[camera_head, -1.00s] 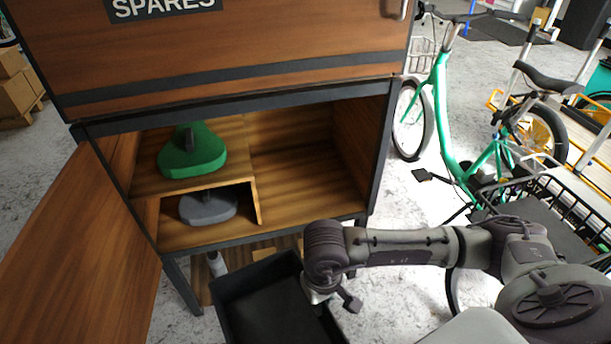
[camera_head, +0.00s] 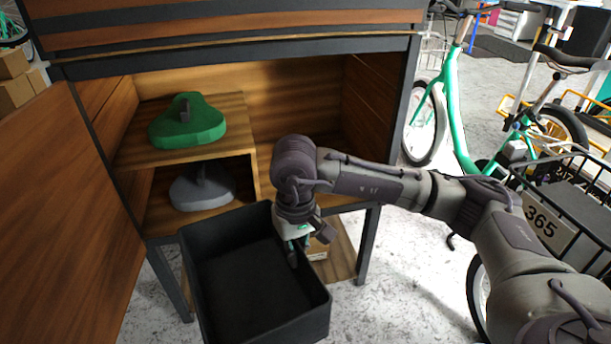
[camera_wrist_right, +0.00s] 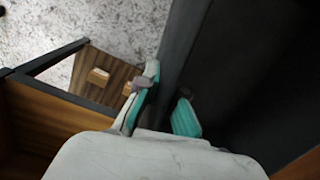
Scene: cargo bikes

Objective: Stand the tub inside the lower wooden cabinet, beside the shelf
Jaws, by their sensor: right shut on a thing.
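The tub is a black, open, empty box (camera_head: 255,318) at the lower middle of the head view, in front of the cabinet. My right gripper (camera_head: 298,250) is shut on its right wall near the far corner. In the right wrist view the gripper's fingers (camera_wrist_right: 163,108) straddle the dark tub wall (camera_wrist_right: 184,45). The lower wooden cabinet (camera_head: 305,95) stands open. Its wooden shelf (camera_head: 140,152) fills the left part, with a green saddle (camera_head: 187,122) on top and a grey saddle (camera_head: 203,188) below. The space right of the shelf looks empty, partly hidden by my arm. My left gripper is out of view.
The open cabinet door (camera_head: 55,220) stands at the left. Below the cabinet, a lower board (camera_head: 342,250) with small blocks sits between the legs.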

